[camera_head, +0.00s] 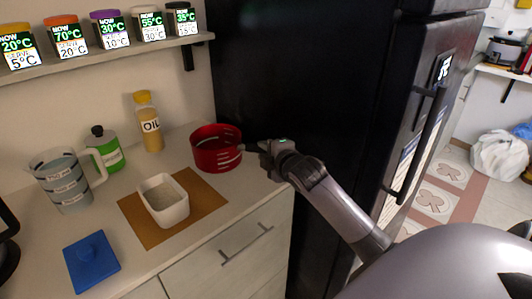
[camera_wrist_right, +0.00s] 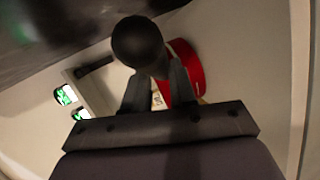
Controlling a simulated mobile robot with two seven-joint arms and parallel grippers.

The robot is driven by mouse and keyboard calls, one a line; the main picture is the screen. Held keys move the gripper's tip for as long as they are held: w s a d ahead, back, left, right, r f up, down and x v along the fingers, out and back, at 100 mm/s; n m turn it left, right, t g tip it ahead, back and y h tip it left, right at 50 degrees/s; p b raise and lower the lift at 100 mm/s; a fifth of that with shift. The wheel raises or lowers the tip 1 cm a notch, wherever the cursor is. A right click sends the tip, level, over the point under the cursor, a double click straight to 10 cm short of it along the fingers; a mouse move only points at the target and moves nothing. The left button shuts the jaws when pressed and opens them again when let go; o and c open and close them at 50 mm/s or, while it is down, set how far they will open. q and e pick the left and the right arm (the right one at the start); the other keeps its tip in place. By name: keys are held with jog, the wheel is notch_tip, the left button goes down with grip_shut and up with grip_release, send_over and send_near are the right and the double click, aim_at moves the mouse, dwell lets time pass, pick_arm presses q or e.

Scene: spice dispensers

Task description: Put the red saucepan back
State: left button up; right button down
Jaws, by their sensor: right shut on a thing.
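The red saucepan (camera_head: 217,148) stands upright on the counter's right part, behind the brown mat, close to the black fridge. My right gripper (camera_head: 262,147) is at its right side, shut on its handle, which the fingers largely hide in the head view. In the right wrist view, part of the red saucepan (camera_wrist_right: 186,66) shows behind the gripper (camera_wrist_right: 158,88), and the dark round end of the handle (camera_wrist_right: 138,42) sits between the fingers. My left gripper is not in view.
A white square bowl (camera_head: 164,204) stands on the brown mat (camera_head: 208,199). A shelf (camera_head: 95,54) with several spice dispensers hangs above. The black fridge (camera_head: 300,75) borders the counter.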

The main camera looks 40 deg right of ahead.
dwell(0.3)
jog(key=c, duration=1.3)
grip_release()
jog(key=shift+f, duration=0.15)
jog(key=o, duration=0.4)
jog(key=shift+r, duration=0.2)
jog(key=v, duration=1.1)
jog(key=s+a+f+m+g+y, duration=0.1)
jog(key=s+a+f+m, duration=0.3)
jog(key=f, duration=0.5)
jog(key=s+a+f+m+g+y, duration=0.1)
jog(key=s+a+f+m+y, duration=0.1)
jog(key=s+a+f, duration=0.4)
jog(key=s+a+f+m+g+y, duration=0.1)
jog(key=s+a+f+m+y, duration=0.1)
jog(key=s+a+f+m, duration=0.3)
jog(key=shift+s+a+f+m+g, duration=0.1)
jog(key=shift+s+a+f+g, duration=0.1)
jog(key=shift+a+f, duration=0.7)
jog(key=shift+s+a+f+m+g, duration=0.1)
jog(key=shift+s+a+f, duration=0.15)
jog(key=shift+f, duration=1.2)
jog(key=shift+s+a+f+m+g, duration=0.15)
jog(key=shift+a+f, duration=0.5)
jog(key=shift+f, duration=0.5)
